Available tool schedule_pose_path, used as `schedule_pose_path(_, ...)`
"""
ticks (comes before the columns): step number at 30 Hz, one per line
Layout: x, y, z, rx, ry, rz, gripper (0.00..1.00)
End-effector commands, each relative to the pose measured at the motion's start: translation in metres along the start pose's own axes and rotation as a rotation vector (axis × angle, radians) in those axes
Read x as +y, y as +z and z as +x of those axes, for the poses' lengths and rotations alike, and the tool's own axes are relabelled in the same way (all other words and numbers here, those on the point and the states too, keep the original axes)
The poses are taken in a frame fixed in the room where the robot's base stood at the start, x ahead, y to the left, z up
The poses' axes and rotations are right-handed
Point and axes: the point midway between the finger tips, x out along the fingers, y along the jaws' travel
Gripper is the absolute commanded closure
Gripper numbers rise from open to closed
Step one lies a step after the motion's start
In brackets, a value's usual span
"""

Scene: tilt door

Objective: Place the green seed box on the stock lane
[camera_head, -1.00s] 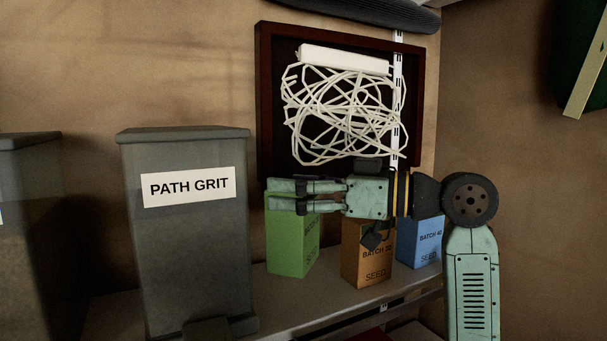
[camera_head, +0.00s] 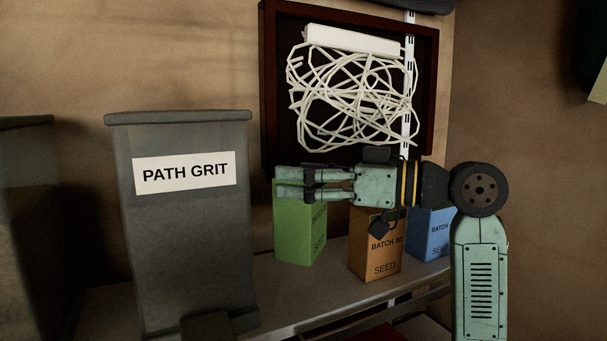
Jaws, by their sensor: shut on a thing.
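The green seed box (camera_head: 299,231) stands upright at the back of the shelf, left of the orange box. My gripper (camera_head: 283,183) reaches in from the right, with its fingers level across the top of the green box, and is shut on it. The fingers hide part of the box's upper front and its lettering. I cannot tell whether the box's base touches the shelf or is just clear of it. No marking that I can identify as the stock lane is in view.
An orange box (camera_head: 378,256) marked BATCH 30 and a blue box (camera_head: 432,239) stand right of the green one, under my arm. A grey PATH GRIT bin (camera_head: 185,255) stands to the left. A framed board with tangled white cable (camera_head: 350,95) hangs behind. The shelf (camera_head: 285,298) is bare in front.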

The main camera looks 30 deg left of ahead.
Motion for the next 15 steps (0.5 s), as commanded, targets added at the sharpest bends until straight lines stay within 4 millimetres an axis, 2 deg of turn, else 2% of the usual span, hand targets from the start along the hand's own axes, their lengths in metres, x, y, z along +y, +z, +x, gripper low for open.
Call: schedule_pose_path(15, 0.000, 0.053, 0.000, 0.002, 0.001, 0.000, 0.80)
